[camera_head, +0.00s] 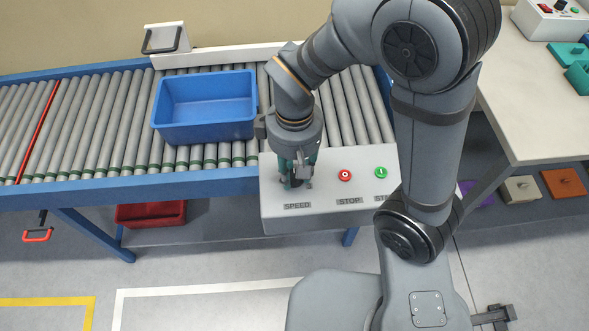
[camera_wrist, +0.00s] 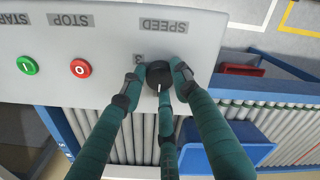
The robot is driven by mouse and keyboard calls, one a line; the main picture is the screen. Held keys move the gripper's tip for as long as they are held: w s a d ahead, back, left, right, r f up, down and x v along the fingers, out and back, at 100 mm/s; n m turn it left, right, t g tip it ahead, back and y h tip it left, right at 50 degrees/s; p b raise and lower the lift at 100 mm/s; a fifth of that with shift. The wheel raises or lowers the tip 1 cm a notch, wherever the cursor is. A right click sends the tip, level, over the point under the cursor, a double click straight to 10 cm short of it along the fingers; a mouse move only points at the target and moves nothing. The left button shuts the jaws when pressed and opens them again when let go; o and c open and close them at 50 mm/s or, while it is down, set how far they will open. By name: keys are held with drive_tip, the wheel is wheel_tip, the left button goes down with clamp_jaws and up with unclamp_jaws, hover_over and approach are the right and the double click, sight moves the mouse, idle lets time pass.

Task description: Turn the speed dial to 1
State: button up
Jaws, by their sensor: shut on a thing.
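The speed dial (camera_wrist: 160,72) is a round black knob with a white pointer mark on a light grey control box (camera_head: 330,214). The SPEED label (camera_wrist: 164,26) lies beside it. In the wrist view the pointer mark faces the bottom of the picture, away from that label. A 3 (camera_wrist: 137,57) is printed by the dial; no other number can be made out. My gripper (camera_head: 297,182) points down at the box, its green fingers with dark tips closed around the dial from several sides. In the head view the fingers mostly hide the dial.
A red STOP button (camera_head: 345,175) and a green START button (camera_head: 380,173) sit right of the dial. A blue bin (camera_head: 207,132) stands on the roller conveyor (camera_head: 90,125) behind. A red bin (camera_head: 150,214) is underneath. A side table (camera_head: 520,110) is at right.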

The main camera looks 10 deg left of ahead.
idle(0.4)
drive_tip(key=o, duration=1.2)
wheel_tip(320, 180, up, 12)
drive_tip(key=shift+f, duration=0.1)
wheel_tip(320, 180, down, 12)
drive_tip(key=shift+r, duration=0.1)
idle(0.6)
